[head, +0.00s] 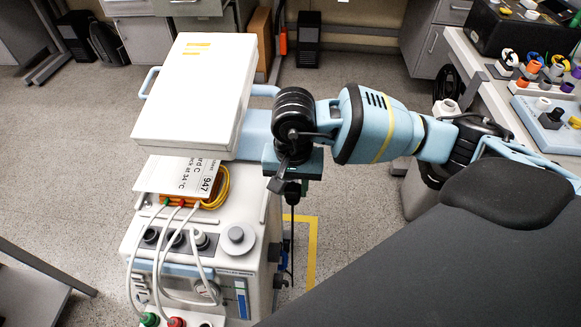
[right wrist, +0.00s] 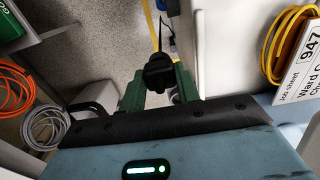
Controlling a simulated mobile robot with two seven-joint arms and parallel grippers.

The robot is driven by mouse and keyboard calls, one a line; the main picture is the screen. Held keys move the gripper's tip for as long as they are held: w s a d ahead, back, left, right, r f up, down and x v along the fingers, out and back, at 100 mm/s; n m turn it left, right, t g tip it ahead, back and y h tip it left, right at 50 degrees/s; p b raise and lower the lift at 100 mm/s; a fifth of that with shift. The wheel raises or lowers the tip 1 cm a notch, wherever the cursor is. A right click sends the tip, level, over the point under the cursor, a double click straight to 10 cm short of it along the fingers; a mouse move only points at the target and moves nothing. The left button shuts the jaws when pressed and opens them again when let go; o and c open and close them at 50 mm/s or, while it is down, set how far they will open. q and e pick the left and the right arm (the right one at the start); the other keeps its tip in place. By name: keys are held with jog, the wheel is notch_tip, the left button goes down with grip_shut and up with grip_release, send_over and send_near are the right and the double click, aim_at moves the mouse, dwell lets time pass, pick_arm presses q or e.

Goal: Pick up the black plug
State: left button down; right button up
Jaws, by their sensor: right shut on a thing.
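The black plug (right wrist: 158,74) sits between the two green fingers of my right gripper (right wrist: 160,70) in the right wrist view, and the fingers are shut on it. A thin dark cable runs from the plug toward the floor. In the head view my right gripper (head: 291,178) points down beside the right side of the white pump unit (head: 262,215), and the cable hangs below it. The plug is mostly hidden there by the gripper and wrist. My left gripper is not in view.
A bench (head: 497,88) with coloured connectors stands at right. Open floor (head: 350,190) lies between.

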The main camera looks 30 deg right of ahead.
aim_at(295, 204)
jog(key=shift+s+a+r, duration=0.1)
jog(key=shift+s+a, duration=0.25)
jog(key=shift+s, duration=0.35)
jog(key=shift+s+a+r, duration=0.1)
jog(key=shift+s+a, duration=0.3)
jog(key=shift+s, duration=0.35)
jog(key=shift+s+a+r, duration=0.1)
jog(key=shift+s+a, duration=0.25)
jog(key=shift+s, duration=0.35)
jog(key=w+r+n, duration=0.1)
jog(key=r+n, duration=0.1)
jog(key=w+d+r+n, duration=0.1)
jog(key=r+n, duration=0.1)
jog(key=r, duration=0.1)
jog(key=w+r+n, duration=0.2)
jog(key=r+n, duration=0.1)
jog(key=shift+w+d+r, duration=0.1)
jog(key=shift+d+r, duration=0.15)
jog(key=shift+d, duration=0.1)
jog(key=shift+r, duration=0.25)
jog(key=shift+d, duration=0.1)
